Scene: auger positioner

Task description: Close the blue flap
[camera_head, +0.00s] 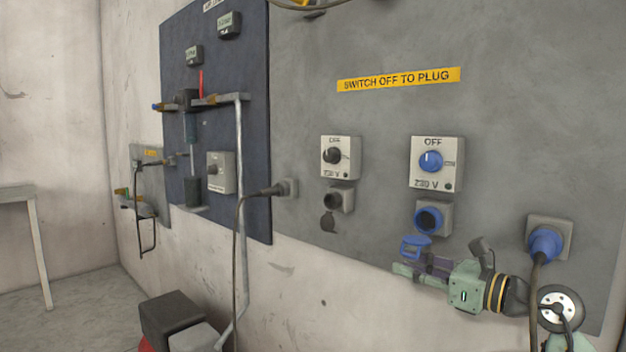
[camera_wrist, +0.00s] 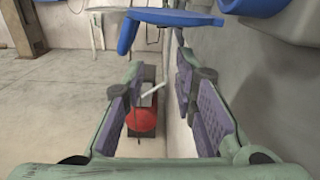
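The blue flap (camera_head: 415,247) hangs open below the blue-rimmed socket (camera_head: 430,218) under the right-hand switch in the head view. It sticks out from the panel and slopes down. In the wrist view the flap (camera_wrist: 165,17) crosses the top edge, above the space between the fingers. My gripper (camera_head: 405,270) is just below the flap, pointing left along the wall. In the wrist view my gripper (camera_wrist: 160,75) is open, with nothing between its purple pads. I cannot tell whether a finger touches the flap.
The switch box with a blue knob (camera_head: 431,161) sits above the socket. A blue plug with a cable (camera_head: 545,245) is to the right. A grey socket with an open dark flap (camera_head: 338,200) is to the left. The wall runs close along my right finger.

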